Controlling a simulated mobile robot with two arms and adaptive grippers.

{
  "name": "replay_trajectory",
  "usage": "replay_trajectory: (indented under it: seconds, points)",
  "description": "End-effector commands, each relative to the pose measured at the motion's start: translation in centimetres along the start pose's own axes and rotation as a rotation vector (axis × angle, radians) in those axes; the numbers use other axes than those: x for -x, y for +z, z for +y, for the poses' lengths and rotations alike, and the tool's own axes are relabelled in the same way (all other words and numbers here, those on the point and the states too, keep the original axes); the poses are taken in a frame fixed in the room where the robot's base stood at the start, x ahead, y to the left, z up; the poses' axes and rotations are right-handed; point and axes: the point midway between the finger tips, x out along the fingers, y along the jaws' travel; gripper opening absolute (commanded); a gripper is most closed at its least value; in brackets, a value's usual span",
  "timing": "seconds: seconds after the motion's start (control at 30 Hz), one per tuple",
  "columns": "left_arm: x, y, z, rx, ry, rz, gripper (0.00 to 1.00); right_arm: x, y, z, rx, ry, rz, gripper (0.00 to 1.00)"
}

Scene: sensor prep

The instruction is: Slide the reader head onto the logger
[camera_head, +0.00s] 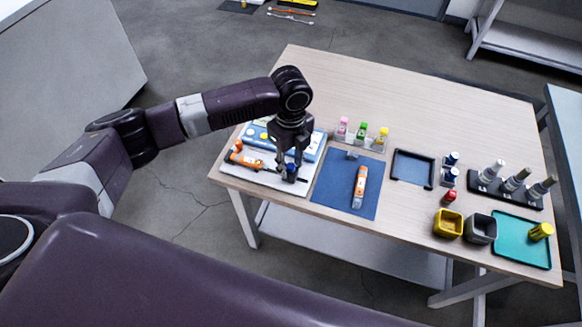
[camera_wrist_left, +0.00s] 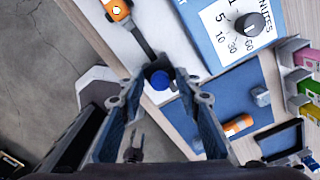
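A dark block with a round blue top (camera_head: 291,168), which may be the reader head, is at the right end of the white mat. It also shows in the left wrist view (camera_wrist_left: 160,80). My left gripper (camera_head: 290,174) points down over it, a finger on each side; I cannot tell whether they touch it. A dark strip runs from the block towards an orange device (camera_head: 243,160) on the mat, also seen in the left wrist view (camera_wrist_left: 118,10). An orange and white stick-like device (camera_head: 359,187), possibly the logger, lies on the blue mat. My right gripper is not in view.
Pink, green and yellow bottles (camera_head: 363,137) stand behind the blue mat (camera_head: 333,183). A dark tray (camera_head: 397,178), cups and a teal tray (camera_head: 515,247) are further right. The table's back is clear.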

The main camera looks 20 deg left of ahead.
Motion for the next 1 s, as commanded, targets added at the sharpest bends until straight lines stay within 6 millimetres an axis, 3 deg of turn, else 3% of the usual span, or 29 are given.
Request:
replay_trajectory:
  seconds: [0.23, 1.0]
  points:
    - [0.0, 0.0, 0.0, 0.000, 0.000, 0.000, 0.03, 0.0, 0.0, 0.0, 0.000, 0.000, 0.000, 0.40]
    - [0.1, 1.6, 0.9, 0.001, 0.000, 0.001, 0.03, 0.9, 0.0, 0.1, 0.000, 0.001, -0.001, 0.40]
